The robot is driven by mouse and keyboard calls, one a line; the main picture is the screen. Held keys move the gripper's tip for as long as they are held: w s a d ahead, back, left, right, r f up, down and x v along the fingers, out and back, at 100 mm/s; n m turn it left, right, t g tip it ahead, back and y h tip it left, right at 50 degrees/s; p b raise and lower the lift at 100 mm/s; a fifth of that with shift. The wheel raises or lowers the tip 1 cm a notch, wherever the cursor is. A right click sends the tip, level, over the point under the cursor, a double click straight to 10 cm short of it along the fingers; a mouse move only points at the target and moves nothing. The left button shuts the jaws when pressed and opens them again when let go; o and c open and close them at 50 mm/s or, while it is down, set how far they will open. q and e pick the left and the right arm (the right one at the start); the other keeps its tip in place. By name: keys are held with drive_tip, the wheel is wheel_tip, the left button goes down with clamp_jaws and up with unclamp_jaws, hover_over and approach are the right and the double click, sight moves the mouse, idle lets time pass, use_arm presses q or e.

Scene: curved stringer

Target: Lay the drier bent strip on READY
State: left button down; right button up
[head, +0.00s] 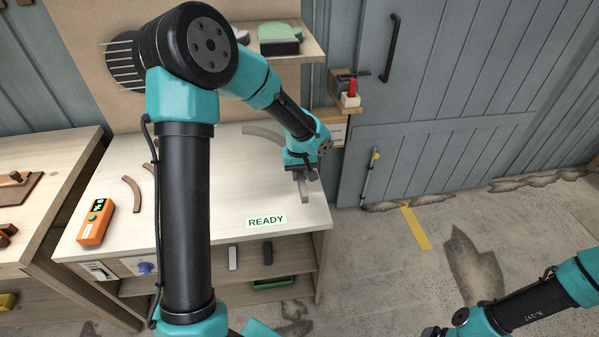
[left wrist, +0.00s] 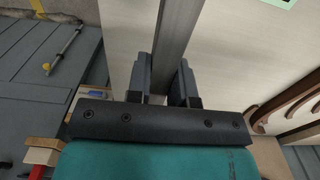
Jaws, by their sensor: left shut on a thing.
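My left gripper (head: 302,176) is shut on a grey strip (head: 305,191) above the right part of the workbench. In the left wrist view, the grey strip (left wrist: 178,35) runs up between the jaws (left wrist: 160,82). The READY label (head: 267,220) lies at the bench's front edge, left of and nearer than the held strip; a green corner of it (left wrist: 282,3) shows in the left wrist view. Brown bent strips (head: 133,194) lie on the bench's left side, partly hidden by my arm. I cannot tell which strip is drier.
An orange meter (head: 97,221) with a lit display lies at the bench's left; its reading is too small to tell. A grey curved piece (head: 262,131) lies at the back. A small wooden shelf (head: 340,112) with a red item stands right. The bench front around READY is clear.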

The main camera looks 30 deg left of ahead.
sight(299, 198)
use_arm(q)
drive_tip(key=shift+f, duration=4.65)
drive_tip(key=c, duration=0.9)
unclamp_jaws()
wheel_tip(299, 198, up, 17)
drive_tip(key=shift+r, duration=0.2)
